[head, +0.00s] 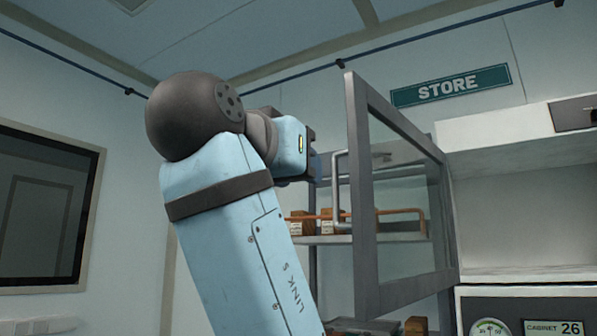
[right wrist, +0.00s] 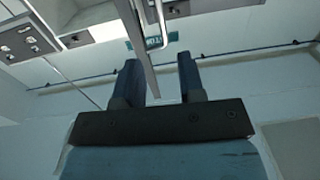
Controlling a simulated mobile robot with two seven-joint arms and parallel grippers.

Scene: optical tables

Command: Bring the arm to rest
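My right arm rises through the middle of the head view. Its gripper (head: 312,158) is beside the near face of an open cabinet door (head: 361,200), close to the door's bar handle (head: 337,190). In the right wrist view the two fingers of my right gripper (right wrist: 160,80) stand apart. The door's edge (right wrist: 144,55) runs up the picture between them, and I cannot tell whether the fingers touch it. The handle also shows in the right wrist view (right wrist: 162,25), beyond the fingertips. My left gripper is not in view.
The door is a grey-framed glass panel swung out from a cabinet (head: 525,230) on the right. Shelves behind it hold small brown boxes (head: 332,222). A STORE sign (head: 450,86) hangs on the wall. The left wall has a dark window (head: 45,210). Space left of my arm looks clear.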

